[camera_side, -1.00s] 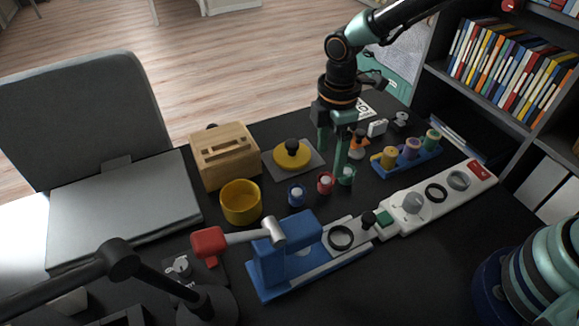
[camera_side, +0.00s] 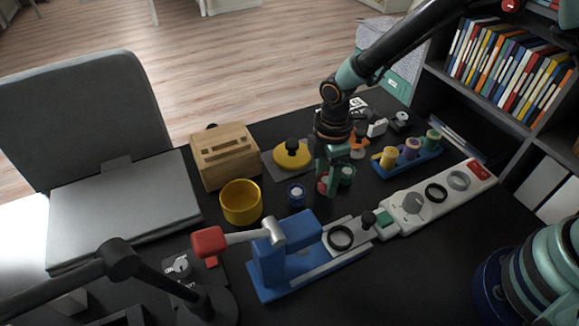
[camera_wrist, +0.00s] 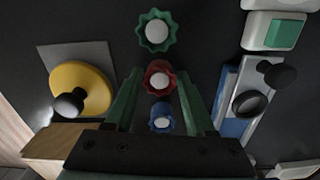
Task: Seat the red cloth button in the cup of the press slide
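The red cloth button (camera_side: 322,186), scalloped with a pale centre, sits on the dark desk between the blue and green ones. In the wrist view the red button (camera_wrist: 152,66) lies between my fingertips. My gripper (camera_side: 328,190) points down at it, fingers apart on either side with slim gaps; it also shows in the wrist view (camera_wrist: 158,82). The side view partly hides the button behind a finger. The press slide (camera_side: 359,229) is a pale plate extending from the blue press (camera_side: 282,260). Its black-ringed cup (camera_side: 341,238) looks empty.
A blue button (camera_side: 296,194) and a green button (camera_side: 347,176) stand close on either side. A yellow bowl (camera_side: 240,218), wooden box (camera_side: 224,172) and yellow knobbed disc (camera_side: 292,160) stand nearby. Thread spools (camera_side: 411,149) stand in a blue rack behind.

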